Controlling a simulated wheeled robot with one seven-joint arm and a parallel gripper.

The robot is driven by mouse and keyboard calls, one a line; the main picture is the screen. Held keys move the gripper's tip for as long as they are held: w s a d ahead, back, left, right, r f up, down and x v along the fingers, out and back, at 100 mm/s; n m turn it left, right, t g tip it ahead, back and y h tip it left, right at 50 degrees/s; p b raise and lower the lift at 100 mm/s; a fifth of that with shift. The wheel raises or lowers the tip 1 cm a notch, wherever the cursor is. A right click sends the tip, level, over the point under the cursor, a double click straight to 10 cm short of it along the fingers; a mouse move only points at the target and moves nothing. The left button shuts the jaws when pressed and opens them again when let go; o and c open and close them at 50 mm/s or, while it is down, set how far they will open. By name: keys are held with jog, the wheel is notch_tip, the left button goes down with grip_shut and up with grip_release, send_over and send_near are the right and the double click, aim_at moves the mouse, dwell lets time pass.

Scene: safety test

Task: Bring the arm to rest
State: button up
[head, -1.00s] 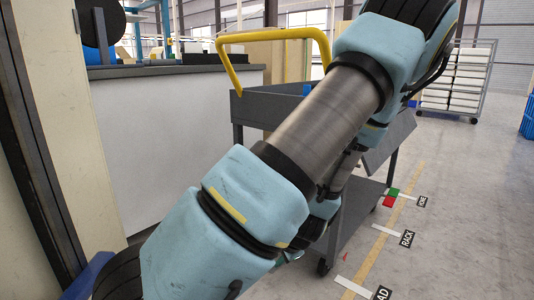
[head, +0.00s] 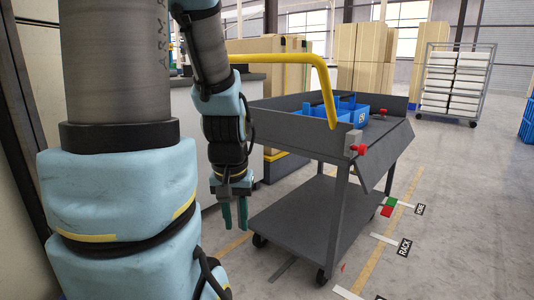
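My arm fills the left side of the head view, with a thick grey and light-blue link close to the camera. The forearm hangs down beyond it. My gripper (head: 234,214) is at the end of the forearm and points down, with its two teal fingers apart and nothing between them. It hangs in front of the left side of the grey cart as seen here. I cannot tell exactly how far it is from the cart.
The grey cart (head: 304,226) has a yellow handle (head: 290,58), red clamps (head: 357,150) and a blue bin (head: 352,112) on top. A white rack (head: 456,82) stands at the back right. Open floor with labelled markings (head: 404,247) lies to the right.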

notch_tip(320, 180, up, 37)
jog(key=p, duration=3.6)
